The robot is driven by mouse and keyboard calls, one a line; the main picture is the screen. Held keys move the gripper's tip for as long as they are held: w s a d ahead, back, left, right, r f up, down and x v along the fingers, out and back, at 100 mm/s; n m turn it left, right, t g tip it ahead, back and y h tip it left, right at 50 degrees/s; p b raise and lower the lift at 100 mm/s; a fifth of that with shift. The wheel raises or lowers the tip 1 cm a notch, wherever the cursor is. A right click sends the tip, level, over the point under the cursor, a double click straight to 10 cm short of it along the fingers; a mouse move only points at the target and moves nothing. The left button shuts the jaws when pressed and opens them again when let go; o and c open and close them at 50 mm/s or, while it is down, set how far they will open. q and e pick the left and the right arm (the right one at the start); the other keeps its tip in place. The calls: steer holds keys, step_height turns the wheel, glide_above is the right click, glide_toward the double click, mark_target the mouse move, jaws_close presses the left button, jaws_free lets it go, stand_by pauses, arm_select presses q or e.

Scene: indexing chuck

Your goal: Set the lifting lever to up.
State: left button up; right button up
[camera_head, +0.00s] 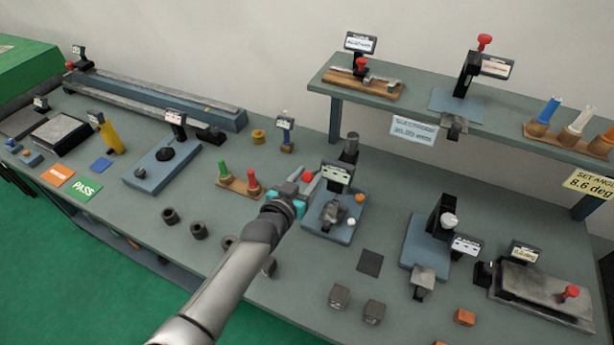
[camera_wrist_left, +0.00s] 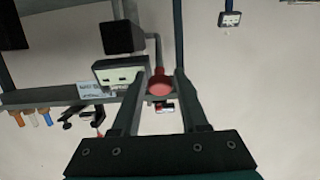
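The indexing device has a blue base (camera_head: 325,228), a grey chuck (camera_head: 331,212) and a small display (camera_head: 335,174), near the middle of the bench. A red ball knob (camera_head: 307,177) shows at its left side, by my left gripper (camera_head: 303,183). In the left wrist view the red knob (camera_wrist_left: 160,86) on a grey rod lies between the two spread fingers (camera_wrist_left: 160,78), with narrow gaps beside it. I cannot tell whether it is fully between the tips in depth. A second, orange knob (camera_head: 359,198) is on the device's right. My right gripper is not in view.
Red and green handled pegs (camera_head: 240,188) stand just left of the device. A dark square pad (camera_head: 370,262) and metal blocks (camera_head: 339,296) lie in front. A raised shelf (camera_head: 415,95) with fixtures is behind. Another blue-based fixture (camera_head: 424,250) stands to the right.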

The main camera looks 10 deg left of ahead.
arm_select(q)
steer(key=shift+o, duration=1.2)
steer(key=shift+s, duration=0.15)
steer(key=v, duration=1.5)
